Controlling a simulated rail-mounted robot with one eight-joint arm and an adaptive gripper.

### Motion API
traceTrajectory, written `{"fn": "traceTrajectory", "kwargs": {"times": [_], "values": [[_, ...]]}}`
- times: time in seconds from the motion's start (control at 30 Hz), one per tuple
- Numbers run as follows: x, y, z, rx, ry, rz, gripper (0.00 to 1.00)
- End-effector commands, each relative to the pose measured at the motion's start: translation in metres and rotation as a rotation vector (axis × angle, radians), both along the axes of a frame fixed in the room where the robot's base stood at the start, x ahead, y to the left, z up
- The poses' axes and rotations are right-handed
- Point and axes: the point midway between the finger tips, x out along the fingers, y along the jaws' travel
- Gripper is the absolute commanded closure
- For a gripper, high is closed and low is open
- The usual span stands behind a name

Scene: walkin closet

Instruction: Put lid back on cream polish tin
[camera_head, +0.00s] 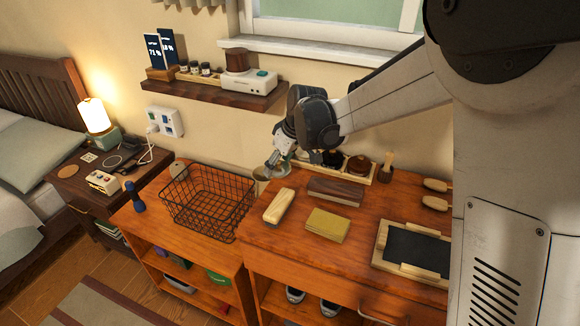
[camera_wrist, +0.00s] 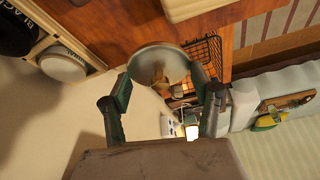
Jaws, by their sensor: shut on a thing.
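My gripper (camera_head: 279,164) is above the back left edge of the wooden dresser top. In the wrist view its two dark fingers (camera_wrist: 165,103) are shut on a round, shiny metal lid (camera_wrist: 158,62), held between their tips. The lid also shows under the gripper in the head view (camera_head: 279,170). A round pale tin (camera_wrist: 62,66), seemingly the cream polish tin, sits in the end compartment of a wooden tray in the wrist view, apart from the lid. My gripper partly hides that end of the tray in the head view.
The tray (camera_head: 368,180) also holds dark and brown round items along the wall. A brush (camera_head: 279,206), a dark wooden block (camera_head: 334,190) and a yellow cloth (camera_head: 327,225) lie in front. A wire basket (camera_head: 208,202) stands left. A shelf (camera_head: 215,90) is above.

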Motion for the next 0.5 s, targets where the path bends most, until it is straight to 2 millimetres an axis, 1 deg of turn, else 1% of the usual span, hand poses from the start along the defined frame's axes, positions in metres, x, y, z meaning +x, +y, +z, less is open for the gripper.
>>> {"fn": "traceTrajectory", "kwargs": {"times": [0.03,0.1,0.3,0.4,0.5], "values": [[-0.008,0.009,0.007,0.001,-0.001,0.003,0.55],[-0.017,0.018,0.015,0.001,0.000,0.002,0.55],[-0.035,0.038,0.030,0.000,0.000,0.001,0.55],[-0.038,0.042,0.035,0.000,0.000,0.000,0.55],[-0.032,0.041,0.039,0.000,0.000,-0.002,0.55]]}}
